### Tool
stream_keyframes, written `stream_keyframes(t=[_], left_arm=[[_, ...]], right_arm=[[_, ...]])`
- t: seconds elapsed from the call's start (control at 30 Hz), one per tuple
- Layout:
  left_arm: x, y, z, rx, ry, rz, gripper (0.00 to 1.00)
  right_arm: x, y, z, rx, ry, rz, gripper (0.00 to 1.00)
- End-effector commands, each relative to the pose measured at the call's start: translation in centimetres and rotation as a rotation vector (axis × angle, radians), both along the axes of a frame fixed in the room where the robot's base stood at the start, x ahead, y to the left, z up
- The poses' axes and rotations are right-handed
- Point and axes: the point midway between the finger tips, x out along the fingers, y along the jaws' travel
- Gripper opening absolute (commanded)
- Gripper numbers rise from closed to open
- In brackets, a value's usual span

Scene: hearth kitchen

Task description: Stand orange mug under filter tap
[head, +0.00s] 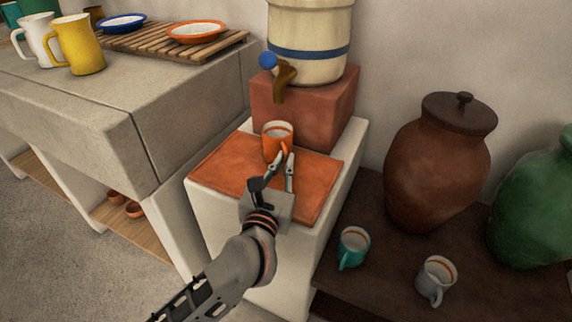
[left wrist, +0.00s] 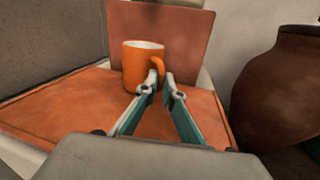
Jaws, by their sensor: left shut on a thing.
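The orange mug (head: 273,145) is upright over the terracotta slab (head: 222,165), in front of the red block, with its white inside showing. It also shows in the left wrist view (left wrist: 140,68), with its handle to the right. I cannot tell surely whether its base touches the slab. My left gripper (head: 282,164) is shut on the handle, its fingers (left wrist: 165,92) either side of it. The filter tap (head: 284,77), brown with a blue knob, is on the cream water filter (head: 308,30), above the mug in the head view. My right gripper is not in view.
The red block (head: 318,108) carries the filter. A stone counter (head: 90,110) at left holds a yellow mug (head: 80,45), a white mug and plates on a slatted rack. A lower dark shelf at right holds a teal mug (head: 354,248), a grey mug (head: 436,278) and large jars (head: 438,165).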

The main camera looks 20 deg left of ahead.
Motion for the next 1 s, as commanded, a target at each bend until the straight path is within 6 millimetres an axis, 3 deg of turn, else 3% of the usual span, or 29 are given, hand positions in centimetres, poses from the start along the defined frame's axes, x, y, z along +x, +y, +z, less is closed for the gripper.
stream_keyframes(t=[0.3,0.33,0.37,0.4,0.77,1.0], left_arm=[[0.0,0.0,-0.3,-0.001,0.002,0.001,0.0],[0.0,0.0,-0.2,-0.001,0.002,0.001,0.15],[0.0,0.0,-0.1,-0.002,0.002,0.001,0.23],[0.0,0.0,-0.1,-0.002,0.001,0.001,0.24],[0.1,0.0,0.3,-0.002,-0.002,0.001,0.24],[-3.0,-0.6,0.4,-0.002,-0.002,0.0,0.24]], right_arm=[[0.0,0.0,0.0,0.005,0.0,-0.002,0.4],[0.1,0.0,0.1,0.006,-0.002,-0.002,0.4],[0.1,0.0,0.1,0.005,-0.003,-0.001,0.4],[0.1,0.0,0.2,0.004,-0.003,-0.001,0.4],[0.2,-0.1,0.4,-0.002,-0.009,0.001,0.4],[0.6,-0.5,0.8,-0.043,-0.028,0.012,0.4]])
